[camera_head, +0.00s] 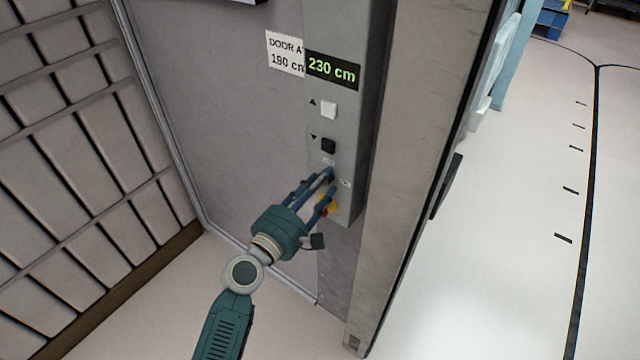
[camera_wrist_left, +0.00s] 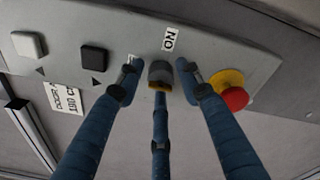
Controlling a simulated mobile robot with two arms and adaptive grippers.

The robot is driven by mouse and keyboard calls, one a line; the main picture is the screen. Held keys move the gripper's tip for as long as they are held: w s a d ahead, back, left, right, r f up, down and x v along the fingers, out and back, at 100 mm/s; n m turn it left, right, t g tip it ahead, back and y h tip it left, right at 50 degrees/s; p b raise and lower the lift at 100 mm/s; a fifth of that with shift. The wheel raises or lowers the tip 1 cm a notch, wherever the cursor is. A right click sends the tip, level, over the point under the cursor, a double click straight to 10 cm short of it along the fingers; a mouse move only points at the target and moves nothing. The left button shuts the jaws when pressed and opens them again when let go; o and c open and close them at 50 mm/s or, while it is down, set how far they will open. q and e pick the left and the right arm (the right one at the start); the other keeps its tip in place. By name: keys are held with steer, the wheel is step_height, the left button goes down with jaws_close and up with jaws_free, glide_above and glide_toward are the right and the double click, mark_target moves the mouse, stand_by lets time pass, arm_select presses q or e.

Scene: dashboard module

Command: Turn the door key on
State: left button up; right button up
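The door key switch (camera_wrist_left: 160,73) is a dark round knob with a brass-coloured lower edge, on the grey control panel (camera_wrist_left: 215,50). An upside-down "ON" label (camera_wrist_left: 170,38) is beside it in the left wrist view. My left gripper (camera_head: 330,180) is at the panel below the two buttons. In the wrist view its blue fingers (camera_wrist_left: 160,80) stand around the key, one on each side and one below, with small gaps at the sides. In the head view the fingers hide the key. My right gripper is not in view.
A red and yellow mushroom button (camera_wrist_left: 233,91) is close beside one finger. A white button (camera_head: 329,110) and a black button (camera_head: 328,146) sit above, under a display (camera_head: 332,69) reading 230 cm. A grey pillar (camera_head: 425,130) is right of the panel; open floor lies beyond.

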arm_select(q)
jaws_close()
